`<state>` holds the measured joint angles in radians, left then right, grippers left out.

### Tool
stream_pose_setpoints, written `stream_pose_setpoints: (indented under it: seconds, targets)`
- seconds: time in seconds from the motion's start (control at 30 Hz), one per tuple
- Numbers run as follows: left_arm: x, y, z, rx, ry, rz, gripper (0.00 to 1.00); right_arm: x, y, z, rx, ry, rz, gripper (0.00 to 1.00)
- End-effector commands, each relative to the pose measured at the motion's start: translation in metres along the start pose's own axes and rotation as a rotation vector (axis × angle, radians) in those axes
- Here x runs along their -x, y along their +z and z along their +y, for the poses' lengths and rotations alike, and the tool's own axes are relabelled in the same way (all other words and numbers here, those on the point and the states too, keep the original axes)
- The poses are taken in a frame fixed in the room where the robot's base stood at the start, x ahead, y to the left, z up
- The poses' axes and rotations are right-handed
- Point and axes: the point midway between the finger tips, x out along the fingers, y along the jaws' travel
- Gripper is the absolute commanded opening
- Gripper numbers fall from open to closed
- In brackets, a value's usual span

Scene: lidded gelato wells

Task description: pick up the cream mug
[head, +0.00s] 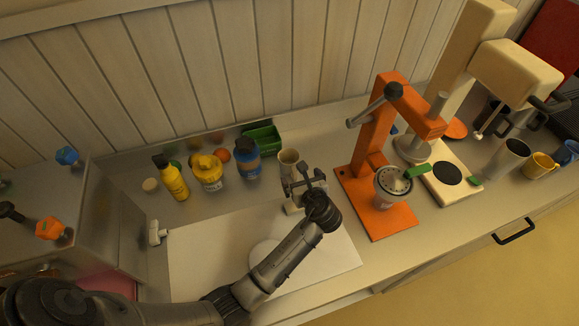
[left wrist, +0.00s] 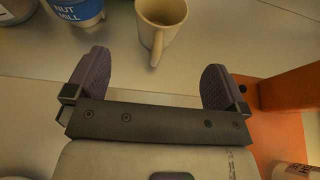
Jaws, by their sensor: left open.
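The cream mug (head: 288,159) stands upright on the counter at the back, between the blue jar and the orange press. In the left wrist view the mug (left wrist: 163,22) is ahead of the fingers, near the top, with its handle pointing toward the gripper. My left gripper (head: 304,178) is just in front of the mug and partly covers it in the head view. In the left wrist view the gripper (left wrist: 158,84) is open, with its two fingers wide apart and nothing between them. The mug is beyond the fingertips. My right gripper is not in view.
A blue jar (head: 247,160) and a green crate (head: 263,139) stand left of and behind the mug. The orange press (head: 368,150) stands close on the right. A white board (head: 205,265) lies in front. A yellow bottle (head: 173,180) is farther left.

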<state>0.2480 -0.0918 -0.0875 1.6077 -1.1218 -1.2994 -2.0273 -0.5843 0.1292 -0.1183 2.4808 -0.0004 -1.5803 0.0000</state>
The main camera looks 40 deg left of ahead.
Motion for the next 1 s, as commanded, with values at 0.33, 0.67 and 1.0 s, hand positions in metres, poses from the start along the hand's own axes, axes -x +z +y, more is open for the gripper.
stream_pose_setpoints:
  seconds: [0.33, 0.67, 1.0]
  targets:
    - [-0.037, 0.0, 0.0, 0.003, -0.001, 0.002, 1.0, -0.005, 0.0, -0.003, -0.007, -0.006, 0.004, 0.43]
    - [-0.068, -0.005, 0.001, 0.003, 0.002, 0.001, 1.0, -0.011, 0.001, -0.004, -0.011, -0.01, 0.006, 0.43]
    - [-0.091, -0.004, 0.0, 0.004, -0.001, 0.002, 1.0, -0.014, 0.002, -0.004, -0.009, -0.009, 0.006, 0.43]
